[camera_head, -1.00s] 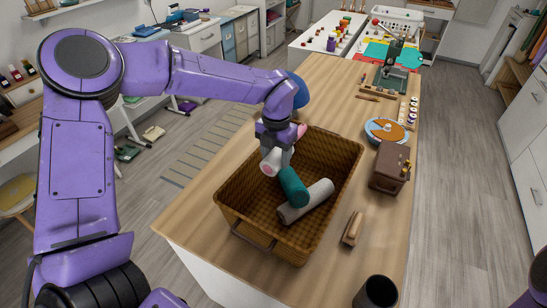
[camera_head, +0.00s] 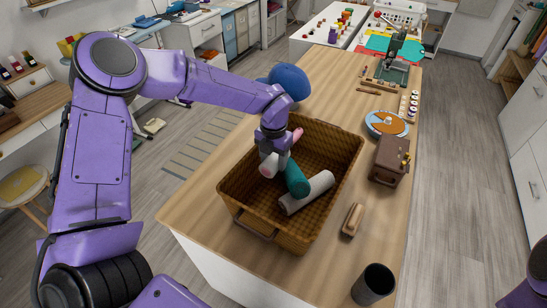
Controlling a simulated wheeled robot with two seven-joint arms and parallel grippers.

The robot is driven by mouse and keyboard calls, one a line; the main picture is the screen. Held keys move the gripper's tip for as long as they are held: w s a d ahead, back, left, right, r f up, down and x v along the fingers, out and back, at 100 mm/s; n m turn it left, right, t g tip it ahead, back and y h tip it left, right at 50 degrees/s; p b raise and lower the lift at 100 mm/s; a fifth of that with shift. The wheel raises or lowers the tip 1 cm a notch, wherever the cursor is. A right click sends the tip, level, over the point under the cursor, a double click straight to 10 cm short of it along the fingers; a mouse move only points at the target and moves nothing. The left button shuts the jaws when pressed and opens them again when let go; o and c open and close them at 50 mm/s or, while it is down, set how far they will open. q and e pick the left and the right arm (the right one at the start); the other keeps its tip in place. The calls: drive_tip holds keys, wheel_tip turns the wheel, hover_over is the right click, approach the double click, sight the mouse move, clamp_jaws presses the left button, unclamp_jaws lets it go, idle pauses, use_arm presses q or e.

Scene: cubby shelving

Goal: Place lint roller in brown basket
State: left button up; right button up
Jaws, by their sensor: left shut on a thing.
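The brown woven basket (camera_head: 238,213) stands on the wooden worktop, open at the top. My left gripper (camera_head: 275,158) reaches down over the basket's left side and is shut on a pink and white thing, which looks like the lint roller (camera_head: 267,168). One pink end shows below the gripper and another pink part shows at its upper right; the gripper hides its middle. I cannot tell whether it touches the rolls in the basket. A teal roll (camera_head: 297,182) and a grey-white roll (camera_head: 308,192) lie inside. My right gripper is out of view.
A wooden-handled brush (camera_head: 353,219), a dark cup (camera_head: 373,285), a brown box (camera_head: 388,160) and a round blue-orange item (camera_head: 386,124) stand right of the basket. A blue rounded thing (camera_head: 290,82) is behind it. The worktop's left edge runs close by.

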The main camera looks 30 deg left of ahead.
use_arm(q)
drive_tip(key=o, duration=1.1)
drive_tip(key=shift+f, duration=0.1)
drive_tip(key=shift+r, duration=0.2)
drive_tip(key=shift+r+p, duration=0.55)
drive_tip(key=shift+p, duration=0.05)
drive_tip(key=shift+r+b, duration=1.55)
drive_tip(key=shift+r, duration=4.35)
